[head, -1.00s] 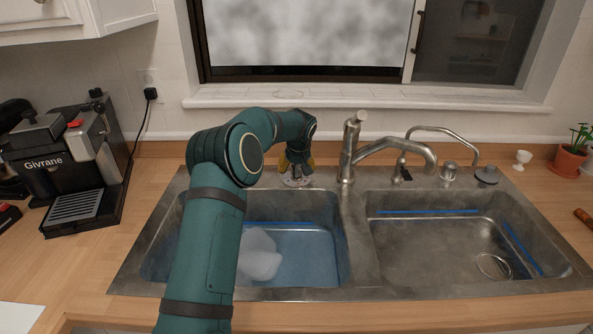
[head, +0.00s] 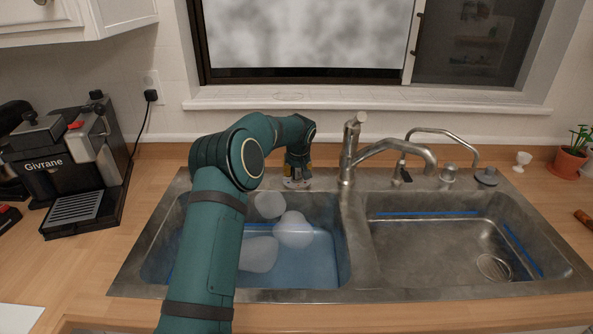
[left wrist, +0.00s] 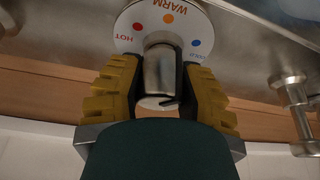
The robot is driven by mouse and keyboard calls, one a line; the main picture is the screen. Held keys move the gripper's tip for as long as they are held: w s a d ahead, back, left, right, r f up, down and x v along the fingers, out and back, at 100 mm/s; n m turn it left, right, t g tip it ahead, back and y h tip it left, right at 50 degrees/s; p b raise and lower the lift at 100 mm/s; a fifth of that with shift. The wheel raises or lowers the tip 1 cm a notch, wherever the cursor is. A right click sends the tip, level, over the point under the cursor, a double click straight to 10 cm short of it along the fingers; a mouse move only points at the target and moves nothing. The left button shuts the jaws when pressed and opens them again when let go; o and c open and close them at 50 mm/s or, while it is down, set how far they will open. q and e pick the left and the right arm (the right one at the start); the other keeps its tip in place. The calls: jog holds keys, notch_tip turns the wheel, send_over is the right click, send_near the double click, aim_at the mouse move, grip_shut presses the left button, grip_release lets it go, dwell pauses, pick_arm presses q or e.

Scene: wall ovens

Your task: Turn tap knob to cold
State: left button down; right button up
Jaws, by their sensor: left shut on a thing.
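The tap knob (left wrist: 160,72) is a grey metal cylinder standing on a round white dial (left wrist: 125,42) in the left wrist view. The dial reads HOT by a red dot at left, WARM by an orange dot at the middle, and COLD by a blue dot at right. My left gripper (left wrist: 157,85) is shut on the knob, one yellow finger on each side. In the head view the left gripper (head: 297,168) points down at the dial (head: 297,183) behind the left basin, hiding most of the knob. Which mark the knob points to is unclear. My right gripper is out of view.
The main faucet (head: 347,155) stands close to the right of my left gripper. A thinner faucet (head: 440,130) stands further right. Pale blobs (head: 293,230) show in the left basin. The right basin (head: 430,250) looks empty. A coffee machine (head: 75,165) stands at left.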

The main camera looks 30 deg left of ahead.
pick_arm(q)
jog(key=m+h+p, duration=0.1)
jog(key=m+p, duration=0.1)
jog(key=m, duration=0.1)
jog(key=shift+m+t, duration=0.3)
jog(key=shift+d+m+h+p, duration=0.15)
jog(key=shift+m+h+p, duration=0.65)
jog(key=shift+m, duration=0.4)
jog(key=shift+f, duration=0.1)
jog(key=c, duration=0.5)
grip_release()
jog(key=shift+w, duration=0.1)
jog(key=shift+c, duration=0.2)
jog(key=v, duration=1.2)
